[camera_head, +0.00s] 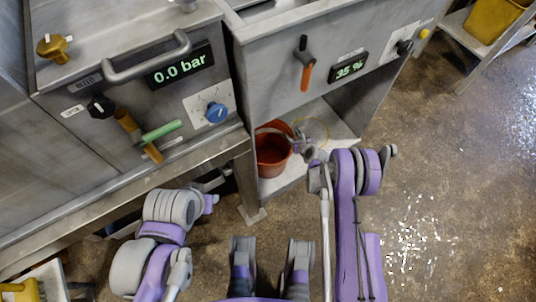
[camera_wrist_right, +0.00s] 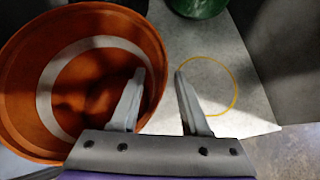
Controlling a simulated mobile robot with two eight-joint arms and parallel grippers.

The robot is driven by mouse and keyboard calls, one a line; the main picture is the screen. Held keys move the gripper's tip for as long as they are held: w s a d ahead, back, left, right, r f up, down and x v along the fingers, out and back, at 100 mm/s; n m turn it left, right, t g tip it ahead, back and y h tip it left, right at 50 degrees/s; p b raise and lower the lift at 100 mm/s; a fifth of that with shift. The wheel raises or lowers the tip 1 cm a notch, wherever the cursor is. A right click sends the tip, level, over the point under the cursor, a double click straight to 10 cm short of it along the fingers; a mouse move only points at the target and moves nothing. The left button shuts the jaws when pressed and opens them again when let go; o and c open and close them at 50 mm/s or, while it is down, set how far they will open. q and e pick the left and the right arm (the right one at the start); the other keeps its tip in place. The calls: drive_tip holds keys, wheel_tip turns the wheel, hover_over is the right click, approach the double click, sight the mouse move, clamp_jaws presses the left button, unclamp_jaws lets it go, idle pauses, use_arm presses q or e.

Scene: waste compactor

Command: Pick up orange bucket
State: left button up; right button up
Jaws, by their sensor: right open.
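The orange bucket (camera_head: 270,158) stands on the low shelf under the machine. In the right wrist view the bucket (camera_wrist_right: 25,85) fills the left side, its open top and a pale ring inside showing. My right gripper (camera_head: 303,143) is open at the bucket's right side. In the wrist view its jaws (camera_wrist_right: 160,75) appear on either side of the bucket's right rim, left finger over the opening, right finger over the shelf. I cannot tell whether they touch it. My left arm is low at the left; its gripper jaws cannot be made out.
A thin yellow circle (camera_wrist_right: 237,90) is on the pale shelf (camera_wrist_right: 255,118), right of the bucket. A green object (camera_wrist_right: 198,6) is behind. The machine's front panel (camera_head: 275,75) overhangs the shelf, and a metal leg (camera_head: 246,187) stands to its left. Open floor (camera_head: 440,190) lies right.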

sight(292, 135)
drive_tip(key=x, duration=0.3)
drive_tip(key=shift+w+a+f, duration=0.1)
drive_tip(key=shift+w+f, duration=0.05)
drive_tip(key=shift+c, duration=0.3)
clamp_jaws()
idle(1.0)
